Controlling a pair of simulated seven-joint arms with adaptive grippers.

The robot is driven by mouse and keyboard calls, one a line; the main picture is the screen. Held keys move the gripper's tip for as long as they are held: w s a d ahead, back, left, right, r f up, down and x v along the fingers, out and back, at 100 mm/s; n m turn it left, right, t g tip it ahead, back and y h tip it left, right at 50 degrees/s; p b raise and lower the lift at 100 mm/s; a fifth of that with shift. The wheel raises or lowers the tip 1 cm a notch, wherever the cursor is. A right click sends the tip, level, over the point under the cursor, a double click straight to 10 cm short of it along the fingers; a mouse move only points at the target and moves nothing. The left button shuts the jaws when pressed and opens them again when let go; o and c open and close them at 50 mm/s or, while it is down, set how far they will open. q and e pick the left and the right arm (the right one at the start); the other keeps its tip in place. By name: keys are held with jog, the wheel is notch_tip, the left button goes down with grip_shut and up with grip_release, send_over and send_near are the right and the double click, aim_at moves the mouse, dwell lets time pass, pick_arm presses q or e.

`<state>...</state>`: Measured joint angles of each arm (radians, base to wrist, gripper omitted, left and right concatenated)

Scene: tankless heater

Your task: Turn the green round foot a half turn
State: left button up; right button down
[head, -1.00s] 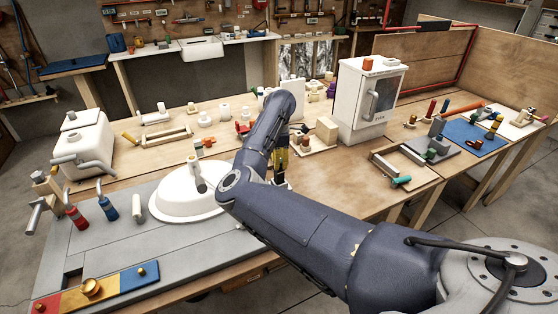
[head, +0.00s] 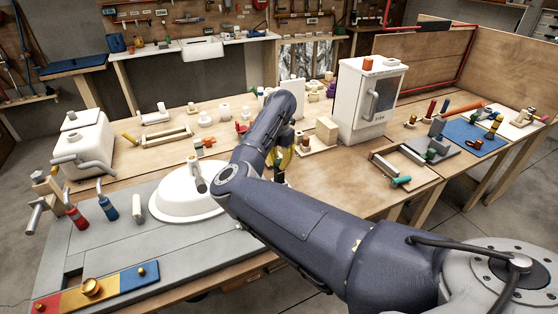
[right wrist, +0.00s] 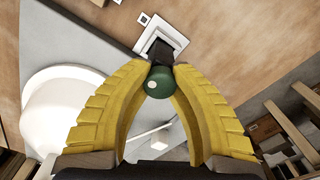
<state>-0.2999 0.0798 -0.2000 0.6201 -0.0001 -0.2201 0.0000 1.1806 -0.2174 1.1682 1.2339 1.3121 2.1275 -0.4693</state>
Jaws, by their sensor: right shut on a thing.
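The green round foot (right wrist: 158,84) shows in the right wrist view as a green ball with a pale spot, at the end of a dark stem. The stem leads to a square white base (right wrist: 165,38). My right gripper (right wrist: 163,70) has its two yellow ribbed fingers closed in on the green foot from both sides. In the head view my right gripper (head: 283,158) points down beside the white basin, partly behind my own arm, and I cannot make out the foot there. My left gripper is not in view.
A white oval basin (head: 188,190) with a tap stands close left of my right gripper. A white heater cabinet (head: 370,98) stands to the right, with a wooden block (head: 327,130) before it. Bare wooden tabletop (head: 325,178) lies right of the gripper.

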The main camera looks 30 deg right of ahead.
aim_at(279, 160)
dwell(0.3)
jog(key=n, duration=0.9)
jog(key=shift+f, duration=0.1)
dwell(0.5)
jog(key=c, duration=1.4)
grip_release()
jog(key=shift+c, duration=0.2)
jog(key=shift+r, duration=2.5)
